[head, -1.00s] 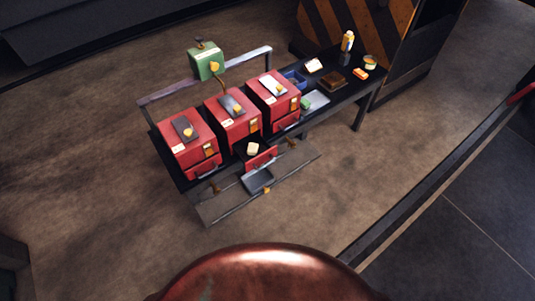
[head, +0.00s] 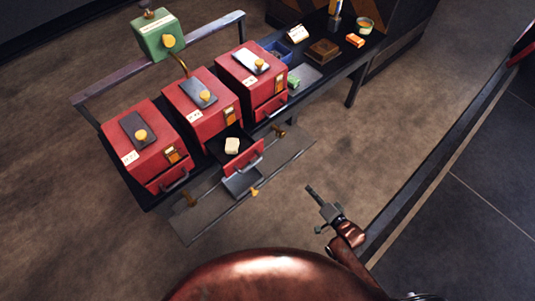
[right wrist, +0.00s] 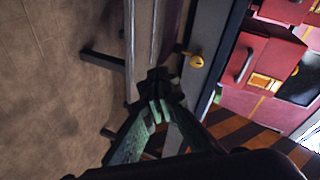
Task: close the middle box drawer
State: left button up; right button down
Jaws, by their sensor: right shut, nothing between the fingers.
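The middle red box (head: 201,100) stands between two similar red boxes on the dark bench. Its drawer (head: 245,156) is pulled out at the front, with a bar handle on its red face and a cream block (head: 232,145) inside. My right gripper (head: 314,192) is in front of the bench, to the right of the drawer and apart from it. Its fingers are together and empty; they also show in the right wrist view (right wrist: 158,90). My left gripper is in neither view.
The left box (head: 142,145) and right box (head: 250,76) flank the middle one. A grey shelf with brass knobs (head: 254,191) juts out below the drawer. A green box (head: 158,37) stands behind. Small items lie on the bench's right end. The floor in front is clear.

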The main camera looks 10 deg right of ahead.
jog(key=w+a+r+m+t+y+b, duration=0.1)
jog(key=a+r+m+y+b, duration=0.15)
jog(key=a+r, duration=0.45)
jog(key=y+b, duration=0.3)
send_near(261, 149)
jog(key=shift+t+h, duration=0.25)
jog(key=shift+t, duration=0.15)
jog(key=b+x, duration=0.2)
jog(key=x, duration=0.1)
jog(key=b+x, duration=0.2)
jog(key=x, duration=0.1)
jog(key=shift+s+a, duration=0.15)
jog(key=shift+a, duration=0.2)
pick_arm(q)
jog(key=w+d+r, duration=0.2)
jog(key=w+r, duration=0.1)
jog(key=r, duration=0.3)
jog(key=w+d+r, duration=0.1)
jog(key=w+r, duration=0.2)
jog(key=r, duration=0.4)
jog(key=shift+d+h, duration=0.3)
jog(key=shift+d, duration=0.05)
pick_arm(e)
jog(key=shift+w+a, duration=0.15)
jog(key=shift+w, duration=0.05)
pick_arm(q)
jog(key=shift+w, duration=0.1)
pick_arm(e)
jog(key=shift+r, duration=0.1)
